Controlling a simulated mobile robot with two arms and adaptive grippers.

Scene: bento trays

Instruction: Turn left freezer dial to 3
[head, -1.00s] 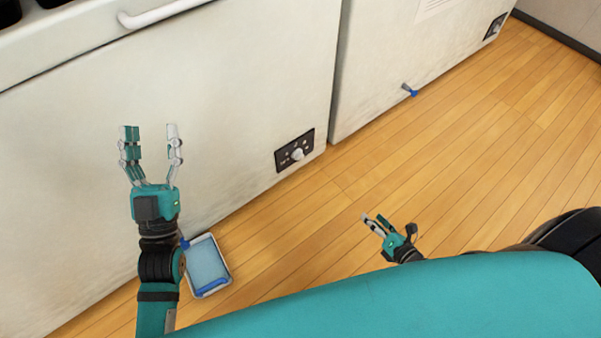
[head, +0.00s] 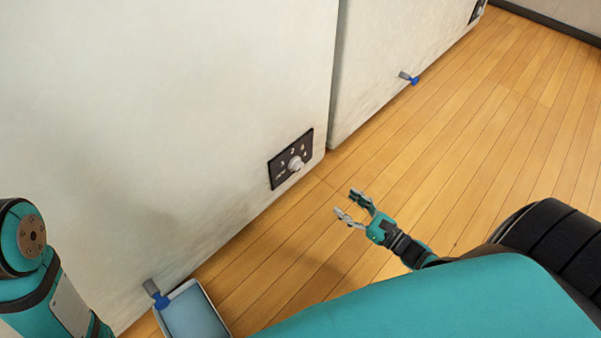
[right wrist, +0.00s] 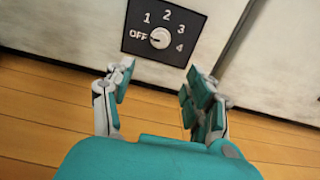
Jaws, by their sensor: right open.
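The left freezer dial (head: 296,163) is a pale round knob on a black panel low on the left freezer's (head: 170,120) white front. In the right wrist view the knob (right wrist: 160,38) sits among the marks OFF, 1, 2, 3 and 4, and its pointer seems to face OFF. My right gripper (head: 345,202) is open and empty, in front of the panel and apart from the knob. In the right wrist view its fingers (right wrist: 160,70) spread either side below the knob. Only part of my left arm shows at the left edge; its gripper is out of view.
The right freezer (head: 390,60) stands beside it with its own dark panel (head: 477,10) and a grey-and-blue drain spout (head: 409,78). A similar spout (head: 156,294) is above a shallow blue-grey tray (head: 187,287) on the floor. The wooden floor (head: 480,150) ahead is mostly clear.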

